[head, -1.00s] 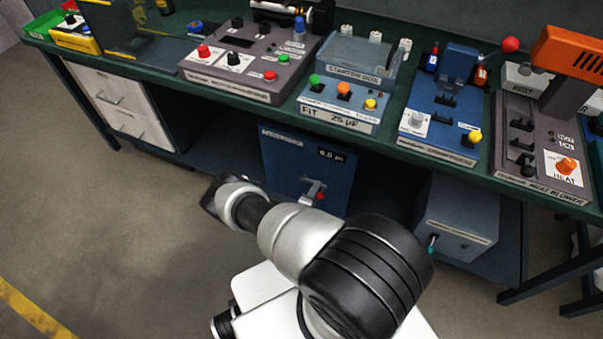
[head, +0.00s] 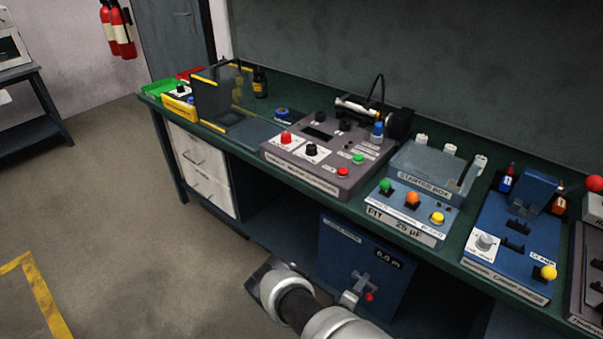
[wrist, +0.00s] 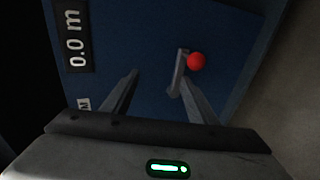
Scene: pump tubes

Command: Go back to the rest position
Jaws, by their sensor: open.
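My arm reaches toward the bench in the lower middle of the head view, and its gripper (head: 264,274) is a dark shape in front of the bench's lower shelf. The wrist view shows my gripper (wrist: 158,82) open, with nothing between its two fingers. A blue tank-like box (head: 335,248) stands under the bench, and its blue face (wrist: 150,35) fills much of the wrist view. Its lever (head: 353,290) has a red ball (wrist: 196,61). In the wrist view the lever appears close to the right finger; I cannot tell whether they touch.
The floor (head: 110,200) at left is clear.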

